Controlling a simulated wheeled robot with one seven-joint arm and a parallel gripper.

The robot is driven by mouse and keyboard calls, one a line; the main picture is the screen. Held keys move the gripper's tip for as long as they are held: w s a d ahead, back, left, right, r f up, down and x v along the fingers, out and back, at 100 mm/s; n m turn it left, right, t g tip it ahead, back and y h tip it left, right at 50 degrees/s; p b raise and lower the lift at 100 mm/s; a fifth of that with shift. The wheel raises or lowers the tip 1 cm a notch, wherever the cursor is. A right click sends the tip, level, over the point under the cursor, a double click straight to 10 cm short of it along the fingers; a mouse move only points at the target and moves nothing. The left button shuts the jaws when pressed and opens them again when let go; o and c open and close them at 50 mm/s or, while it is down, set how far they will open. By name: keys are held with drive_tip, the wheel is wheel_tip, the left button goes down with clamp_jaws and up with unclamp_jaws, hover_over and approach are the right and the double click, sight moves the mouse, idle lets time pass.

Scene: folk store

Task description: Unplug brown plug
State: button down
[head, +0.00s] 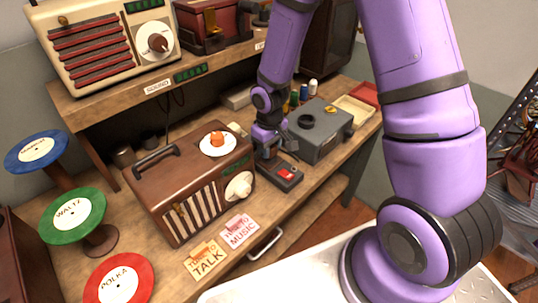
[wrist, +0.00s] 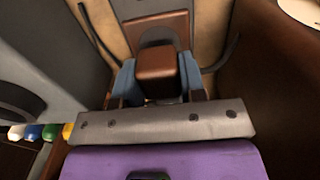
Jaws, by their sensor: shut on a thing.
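The brown plug (wrist: 158,72) is a small block in the middle of the wrist view. My gripper (wrist: 157,85) is shut on it, with a blue-grey finger on each side. Beyond the plug is a brown plate (wrist: 155,27) with a darker recess behind the plug; I cannot tell whether the plug is seated in it or apart from it. In the head view my gripper (head: 268,152) is low between the brown radio (head: 180,195) and the grey box (head: 322,138), and the plug is hidden there.
A small dark box with a red switch (head: 281,178) lies just in front of my gripper. Talk and music cards (head: 222,248) lie on the wooden bench. Waltz, polka and another record (head: 74,214) stand at left. A shelf (head: 150,85) with radios is above. Dark cords (wrist: 92,35) flank the plate.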

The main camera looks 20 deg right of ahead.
drive_tip(key=shift+r, duration=1.8)
